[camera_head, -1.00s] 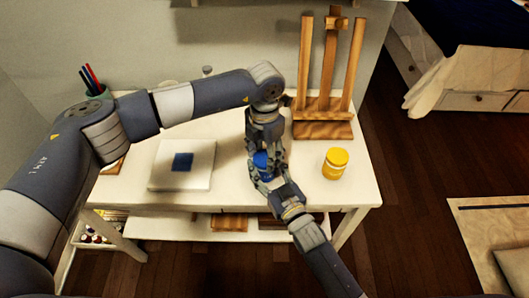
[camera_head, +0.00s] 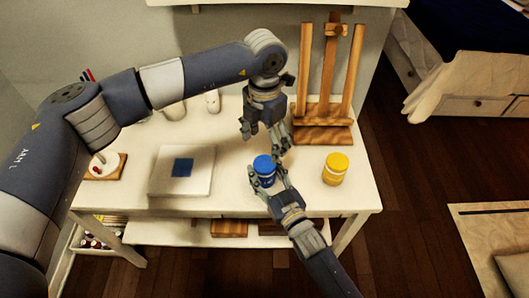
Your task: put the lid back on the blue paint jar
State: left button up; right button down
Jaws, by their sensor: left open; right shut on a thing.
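The blue paint jar (camera_head: 265,176) stands near the front edge of the white table. Its round blue top (camera_head: 263,162) looks like the lid on the jar; I cannot tell how tightly it sits. My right gripper (camera_head: 276,179) is shut on the jar, its fingers around the side facing me and hiding part of the body. My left gripper (camera_head: 279,146) is open and empty, pointing down just behind and to the right of the jar's top, apart from it. No separate blue lid shows on the table.
A yellow paint jar (camera_head: 335,169) stands to the right. A wooden easel (camera_head: 323,133) is behind it. A white canvas with a blue square (camera_head: 182,167) lies left. A wooden board with a white palette or dish (camera_head: 104,166) is farther left. White containers (camera_head: 212,101) stand at the back.

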pick_arm(q)
jog(key=shift+r, duration=2.2)
pick_arm(e)
jog(key=c, duration=0.6)
grip_release()
jog(key=shift+c, duration=0.2)
jog(key=v, duration=1.2)
pick_arm(q)
jog(key=shift+f, duration=0.1)
